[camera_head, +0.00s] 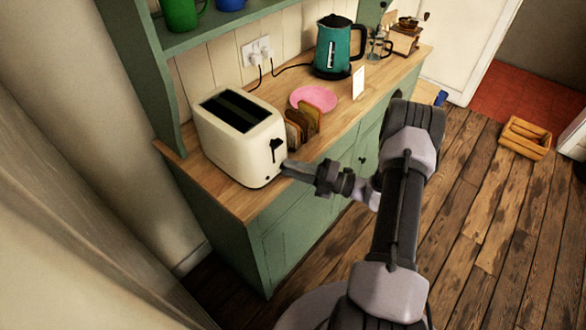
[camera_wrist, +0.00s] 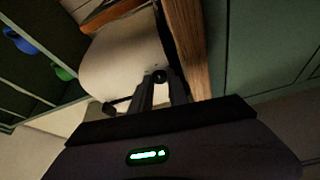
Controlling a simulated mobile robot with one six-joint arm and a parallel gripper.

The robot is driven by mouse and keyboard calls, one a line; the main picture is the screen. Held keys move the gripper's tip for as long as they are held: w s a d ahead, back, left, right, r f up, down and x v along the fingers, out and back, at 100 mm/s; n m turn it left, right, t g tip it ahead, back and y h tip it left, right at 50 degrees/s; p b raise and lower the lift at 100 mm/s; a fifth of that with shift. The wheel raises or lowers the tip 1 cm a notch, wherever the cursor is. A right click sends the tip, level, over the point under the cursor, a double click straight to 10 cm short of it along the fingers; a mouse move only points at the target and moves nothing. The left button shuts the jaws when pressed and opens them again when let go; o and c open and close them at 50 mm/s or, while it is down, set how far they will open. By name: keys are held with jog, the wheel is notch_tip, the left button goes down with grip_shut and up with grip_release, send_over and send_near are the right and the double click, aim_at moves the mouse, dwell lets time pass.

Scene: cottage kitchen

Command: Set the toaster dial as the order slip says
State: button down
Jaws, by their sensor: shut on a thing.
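The cream toaster (camera_head: 229,140) stands on the near end of the wooden counter, with a dark lever (camera_head: 276,147) on its end face. It also shows in the wrist view (camera_wrist: 115,68). My gripper (camera_head: 285,168) reaches in from the right, its fingertips at the lower part of that face. In the wrist view my gripper (camera_wrist: 160,82) is shut on a small dark round knob (camera_wrist: 160,75), the toaster dial. The dial's setting cannot be read. The order slip (camera_head: 358,82) is a small white upright card farther along the counter; its writing is too small to read.
A toast rack with brown slices (camera_head: 300,127) stands close beside the toaster, near my gripper. Behind it are a pink plate (camera_head: 314,98) and a teal kettle (camera_head: 333,50). A wooden crate (camera_head: 525,138) sits on the floor at right.

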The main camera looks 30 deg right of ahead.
dwell(0.3)
jog(key=c, duration=1.3)
grip_release()
jog(key=shift+o, duration=0.2)
